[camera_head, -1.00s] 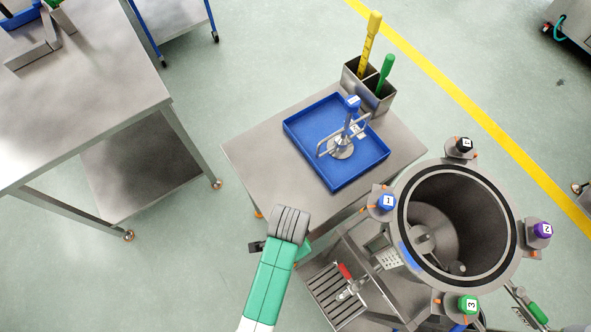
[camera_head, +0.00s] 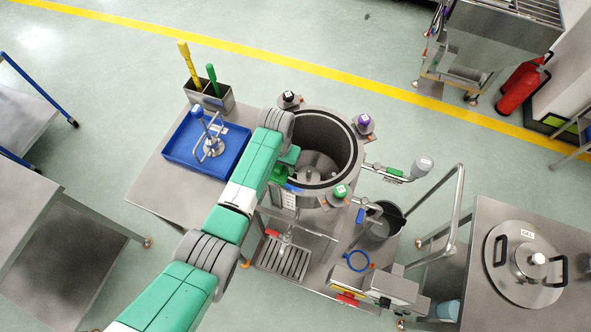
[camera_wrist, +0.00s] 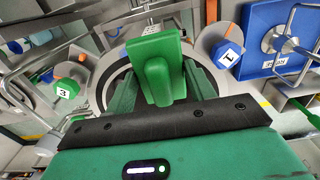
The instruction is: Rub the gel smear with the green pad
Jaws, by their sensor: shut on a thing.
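My gripper (camera_wrist: 162,88) is shut on the green pad (camera_wrist: 158,52), a flat green plate with a thick green handle. In the head view the pad (camera_head: 281,174) is partly hidden by my arm, at the left side of the open round steel vessel (camera_head: 354,152). The wrist view shows the vessel's dark rim behind the pad.
Numbered caps stand around the vessel: a green one (camera_head: 340,191), a purple one (camera_head: 364,121), a black one (camera_head: 288,97) and a blue one (camera_wrist: 229,53). A blue tray (camera_head: 185,147) holds a steel tool at left. A lid (camera_head: 508,275) lies at right.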

